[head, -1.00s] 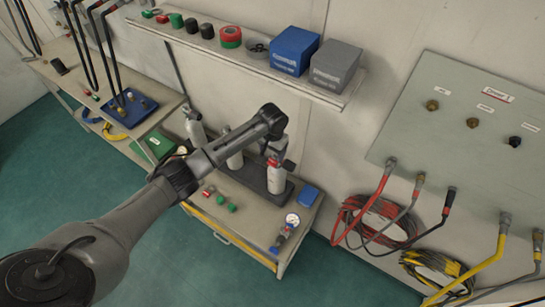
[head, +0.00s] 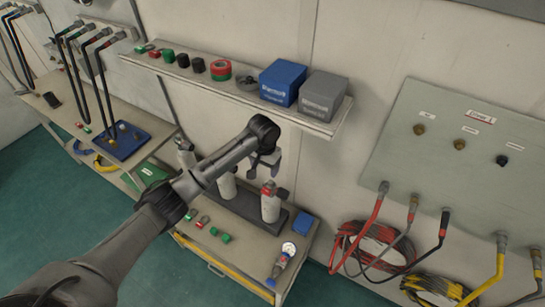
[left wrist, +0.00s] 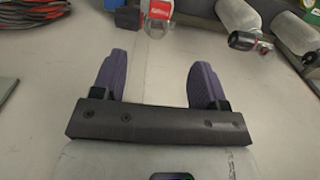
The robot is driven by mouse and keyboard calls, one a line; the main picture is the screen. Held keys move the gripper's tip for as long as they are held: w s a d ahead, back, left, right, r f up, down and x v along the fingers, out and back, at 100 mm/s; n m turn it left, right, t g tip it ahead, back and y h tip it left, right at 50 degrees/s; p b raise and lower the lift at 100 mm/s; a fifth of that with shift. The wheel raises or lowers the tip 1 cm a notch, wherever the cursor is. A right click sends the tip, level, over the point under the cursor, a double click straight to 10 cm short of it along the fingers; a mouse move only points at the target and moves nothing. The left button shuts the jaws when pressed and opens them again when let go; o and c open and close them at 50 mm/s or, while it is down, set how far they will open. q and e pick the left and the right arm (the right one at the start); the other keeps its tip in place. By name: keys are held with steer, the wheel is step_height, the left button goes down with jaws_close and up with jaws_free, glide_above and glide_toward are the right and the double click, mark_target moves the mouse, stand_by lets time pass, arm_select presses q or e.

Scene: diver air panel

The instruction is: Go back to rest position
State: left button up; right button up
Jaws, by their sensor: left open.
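My left gripper (head: 264,172) is open and empty in the head view. It points down, just above and beside a white bottle with a red top (head: 270,206), apart from it as far as I can see. In the left wrist view its two purple fingers (left wrist: 157,70) are spread with nothing between them. A bottle with a red label (left wrist: 158,10) shows beyond the fingers there. My left arm reaches in from the lower left of the head view. My right gripper is not in view.
A wall shelf (head: 325,126) with a blue box (head: 283,80) and a grey box (head: 322,95) juts out near my arm. Two more bottles stand in the dark rack (head: 240,203). A gauge (head: 288,249) lies on the bench. Hoses (head: 372,225) hang from the panel at right.

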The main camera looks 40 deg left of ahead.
arm_select(q)
steer(key=shift+f, duration=0.1)
steer(key=s+d+f+m+t+h, duration=0.1)
steer(key=s+d+f+m, duration=0.1)
steer(key=s+d+f, duration=0.6)
steer(key=s+d+f+m+t, duration=0.15)
steer(key=s+d+f, duration=0.35)
steer(key=s, duration=0.5)
steer(key=s+d+r, duration=0.2)
steer(key=s+d, duration=0.1)
steer(key=s, duration=0.7)
steer(key=s+a+r+t+p, duration=0.1)
steer(key=s+a+r, duration=0.1)
steer(key=s+r, duration=0.5)
steer(key=w+d+p+v, duration=0.1)
steer(key=w+p+v, duration=0.1)
steer(key=p+v, duration=0.8)
steer(key=r+p, duration=0.1)
steer(key=p, duration=0.2)
steer(key=shift+r+y, duration=0.2)
steer(key=shift+y, duration=0.2)
steer(key=shift+s+d, duration=0.1)
steer(key=shift+d, duration=0.05)
